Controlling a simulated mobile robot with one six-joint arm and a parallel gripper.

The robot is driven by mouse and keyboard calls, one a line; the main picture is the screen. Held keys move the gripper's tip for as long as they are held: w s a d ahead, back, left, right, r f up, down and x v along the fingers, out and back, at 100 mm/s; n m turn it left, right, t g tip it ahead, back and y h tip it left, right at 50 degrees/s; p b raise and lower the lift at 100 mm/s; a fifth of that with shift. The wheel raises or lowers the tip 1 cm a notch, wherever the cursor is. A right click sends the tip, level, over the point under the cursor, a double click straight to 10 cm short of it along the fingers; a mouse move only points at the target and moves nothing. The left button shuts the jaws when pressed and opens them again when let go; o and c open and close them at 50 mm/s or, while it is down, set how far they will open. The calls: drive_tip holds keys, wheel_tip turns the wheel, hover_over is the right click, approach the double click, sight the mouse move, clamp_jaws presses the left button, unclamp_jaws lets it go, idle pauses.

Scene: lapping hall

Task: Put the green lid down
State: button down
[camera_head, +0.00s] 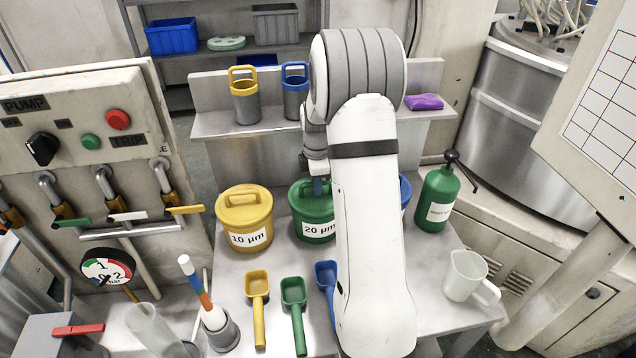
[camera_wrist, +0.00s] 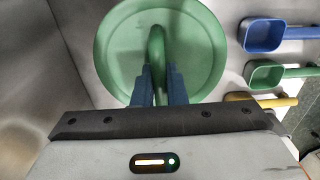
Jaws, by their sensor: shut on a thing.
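The green lid (camera_head: 301,197) is at the top of the green tub (camera_head: 300,230) labelled 20 µm, in the middle of the bench. I cannot tell whether it rests fully on the rim. My gripper (camera_head: 318,187) comes down from above and is shut on the lid's handle; my arm hides the tub's right side. In the wrist view the lid (camera_wrist: 118,58) is a round green disc seen from above, and the blue fingers of my gripper (camera_wrist: 159,82) sit on either side of its handle. The tub under it is hidden there.
A lidded yellow tub (camera_head: 244,222) stands close on the left. A blue container (camera_head: 405,190) is mostly behind my arm. A green bottle (camera_head: 436,198) and a white jug (camera_head: 466,277) stand right. Yellow, green (camera_head: 294,292) and blue scoops lie in front.

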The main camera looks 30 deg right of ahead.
drive_tip(key=shift+f, duration=0.15)
drive_tip(key=c, duration=1.5)
unclamp_jaws()
wheel_tip(320, 180, up, 12)
drive_tip(key=b, duration=0.1)
drive_tip(key=s+a+r+m+t, duration=0.2)
drive_tip(key=s+a+r+m, duration=0.4)
drive_tip(key=s+a, duration=0.45)
drive_tip(key=s+a+f+m, duration=0.1)
drive_tip(key=s+m, duration=0.2)
drive_tip(key=s, duration=0.2)
drive_tip(key=s+a+f+m, duration=0.1)
drive_tip(key=s+a+m, duration=0.1)
drive_tip(key=s, duration=0.3)
drive_tip(key=s+a+f+m+t, duration=0.1)
drive_tip(key=s+a+m, duration=0.1)
drive_tip(key=s+m, duration=0.2)
drive_tip(key=shift+s+f, duration=0.2)
drive_tip(key=shift+s, duration=0.7)
